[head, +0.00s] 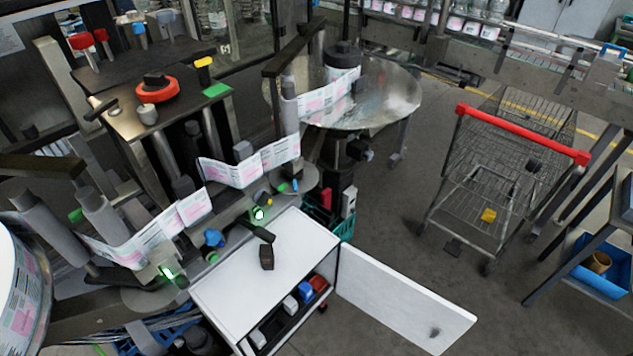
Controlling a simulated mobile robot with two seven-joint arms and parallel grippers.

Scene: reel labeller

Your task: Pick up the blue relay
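The likely blue relay (305,291) is a small blue block with a pale face. It sits in the open compartment of the white cabinet (222,287), near the compartment's right end. A red block (318,284) is just to its right. A white-topped block (290,304) and dark blocks are to its left in the same row. The cabinet's top edge is above the row, and the lower parts of the blocks are hard to make out. Neither of my grippers can be made out in the head view.
The cabinet's white door (400,305) stands open to the right. A dark block (267,257) lies on the cabinet top. The labelling machine with its label web (240,170) is behind and left. A red-handled cart (520,135) stands right, with clear floor between.

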